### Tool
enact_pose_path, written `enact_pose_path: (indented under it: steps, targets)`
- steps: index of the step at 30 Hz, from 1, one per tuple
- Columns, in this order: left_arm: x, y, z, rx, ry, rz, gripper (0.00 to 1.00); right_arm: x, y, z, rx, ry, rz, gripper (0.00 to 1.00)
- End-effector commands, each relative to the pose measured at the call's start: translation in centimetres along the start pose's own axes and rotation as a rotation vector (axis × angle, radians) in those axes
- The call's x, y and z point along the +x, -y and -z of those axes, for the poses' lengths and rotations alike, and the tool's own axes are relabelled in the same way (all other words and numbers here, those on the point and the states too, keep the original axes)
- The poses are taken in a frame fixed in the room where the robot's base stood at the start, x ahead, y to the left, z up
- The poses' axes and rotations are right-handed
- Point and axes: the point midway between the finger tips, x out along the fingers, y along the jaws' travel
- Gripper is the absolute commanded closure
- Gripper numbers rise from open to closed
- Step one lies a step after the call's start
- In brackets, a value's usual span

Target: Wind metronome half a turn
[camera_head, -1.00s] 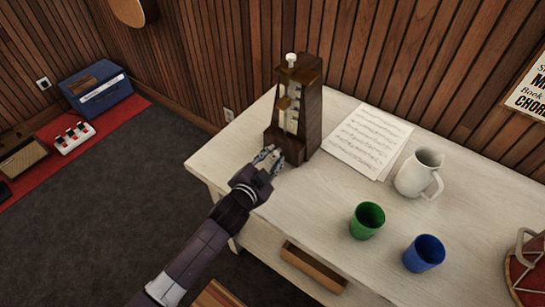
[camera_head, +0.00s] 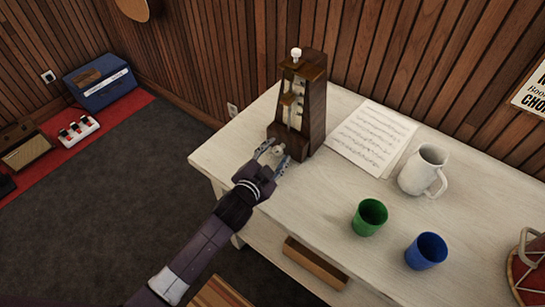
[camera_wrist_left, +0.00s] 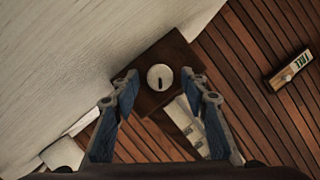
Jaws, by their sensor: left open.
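The dark wooden metronome (camera_head: 314,112) stands upright at the far left of the white table, with a white knob (camera_head: 296,54) on top and a pale scale on its front. My left gripper (camera_head: 273,151) is at its lower front, fingers open. In the left wrist view, a round pale winding knob (camera_wrist_left: 160,77) with a dark slot sits on the brown metronome face (camera_wrist_left: 181,54). The open fingers lie on either side of the knob; I cannot tell whether they touch it. My right gripper is not in view.
Sheet music (camera_head: 371,138) lies right of the metronome on the table (camera_head: 310,205). A white pitcher (camera_head: 423,171), green cup (camera_head: 370,217) and blue cup (camera_head: 426,251) stand farther right. The panelled wall is close behind. The table's left edge is near my arm.

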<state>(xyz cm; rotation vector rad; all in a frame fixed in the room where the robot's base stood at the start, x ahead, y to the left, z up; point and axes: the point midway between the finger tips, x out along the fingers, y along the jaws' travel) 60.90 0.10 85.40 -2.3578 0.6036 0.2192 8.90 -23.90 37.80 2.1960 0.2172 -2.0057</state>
Motion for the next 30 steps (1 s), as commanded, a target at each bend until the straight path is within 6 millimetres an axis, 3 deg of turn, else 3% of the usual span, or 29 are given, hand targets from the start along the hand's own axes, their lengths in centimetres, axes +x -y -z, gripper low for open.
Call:
enact_pose_path:
  steps: [5, 19, 30]
  targets:
    - [-1.9, -0.1, -0.1, 0.0, 0.0, -0.001, 0.59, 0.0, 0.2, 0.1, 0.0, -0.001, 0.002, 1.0]
    - [-10.5, -0.1, -0.1, 0.0, 0.002, -0.001, 0.59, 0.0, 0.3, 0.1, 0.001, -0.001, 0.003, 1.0]
    - [-11.9, 0.0, 0.0, 0.0, 0.001, 0.0, 0.59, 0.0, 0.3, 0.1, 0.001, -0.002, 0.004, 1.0]
